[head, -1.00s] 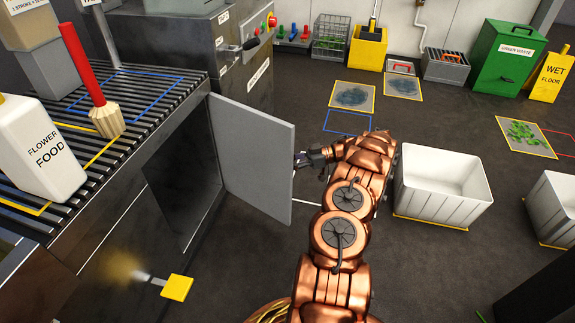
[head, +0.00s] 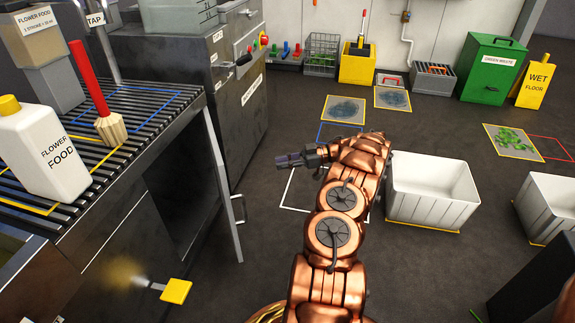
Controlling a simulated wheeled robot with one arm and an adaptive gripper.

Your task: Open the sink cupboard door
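The grey sink cupboard door (head: 223,180) stands partly open below the right end of the slatted sink top. I see it nearly edge-on, with its bar handle (head: 240,209) on the right-hand, outer side. The dark cupboard opening (head: 182,200) shows to the left of the door. My gripper (head: 280,161) is to the right of the door, pointing left, with a visible gap from the door and handle. It holds nothing that I can see. Its fingers are too small and dark to tell how far apart they are.
The slatted sink top (head: 150,125) carries a flower food bottle (head: 45,155) and a red-handled brush (head: 90,90). A yellow-ended fitting (head: 175,291) sticks out from the sink front. A white bin (head: 430,205) stands right of my arm. Floor between door and arm is clear.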

